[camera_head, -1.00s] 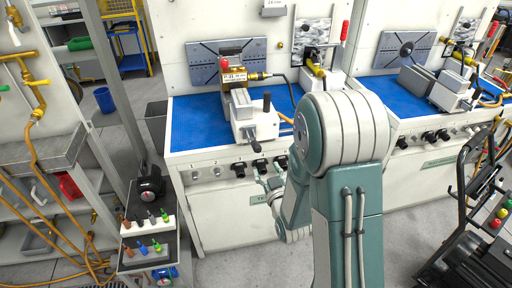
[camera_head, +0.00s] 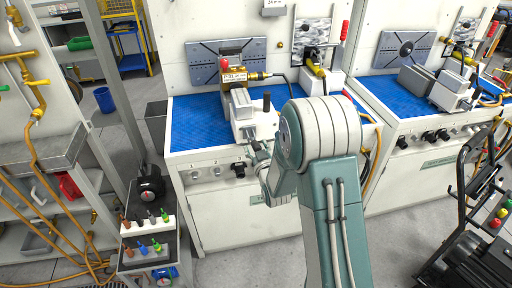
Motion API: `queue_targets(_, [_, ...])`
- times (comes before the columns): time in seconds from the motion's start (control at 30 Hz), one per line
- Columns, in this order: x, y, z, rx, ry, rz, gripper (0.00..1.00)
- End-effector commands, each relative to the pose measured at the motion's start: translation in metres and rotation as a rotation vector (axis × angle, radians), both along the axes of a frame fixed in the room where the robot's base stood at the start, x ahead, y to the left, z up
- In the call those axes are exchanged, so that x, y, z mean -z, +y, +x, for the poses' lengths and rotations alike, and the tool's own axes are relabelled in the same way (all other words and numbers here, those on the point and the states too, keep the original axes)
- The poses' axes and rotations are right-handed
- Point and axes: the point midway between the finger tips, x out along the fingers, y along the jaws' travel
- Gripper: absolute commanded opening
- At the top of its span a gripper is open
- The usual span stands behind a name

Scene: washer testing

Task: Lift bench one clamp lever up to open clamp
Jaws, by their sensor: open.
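On the near bench with the blue top (camera_head: 190,125), a white clamp block (camera_head: 262,124) with grey metal jaws (camera_head: 240,103) stands near the front edge. A black-handled lever (camera_head: 267,101) stands upright at its right side. A brass fitting with a red knob and a label (camera_head: 233,76) sits just behind the jaws. My gripper (camera_head: 254,147) is small and dark at the end of my arm, just in front of and below the clamp block. It looks empty and appears apart from the upright lever. My own arm hides part of the gripper and the bench front.
Black knobs and round sockets (camera_head: 217,171) line the bench's front panel. A second bench (camera_head: 405,105) with a similar clamp (camera_head: 452,90) is at right. A black cart (camera_head: 470,230) stands at lower right.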

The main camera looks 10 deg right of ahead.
Motion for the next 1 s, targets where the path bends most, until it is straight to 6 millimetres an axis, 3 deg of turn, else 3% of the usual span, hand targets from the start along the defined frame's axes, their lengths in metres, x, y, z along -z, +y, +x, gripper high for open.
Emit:
queue_targets(0.1, [0.000,0.000,0.000,0.000,0.000,0.000,0.72])
queue_targets(0.13, [0.000,0.000,0.000,0.000,0.000,0.000,0.63])
queue_targets(0.27, [0.000,0.000,0.000,0.000,0.000,0.000,0.05])
queue_targets(0.3, [0.000,0.000,0.000,0.000,0.000,0.000,0.00])
queue_targets(0.67, [-0.002,0.000,0.002,-0.002,0.019,0.000,0.00])
queue_targets(1.0, [-0.015,0.001,0.008,-0.004,0.170,-0.001,0.00])
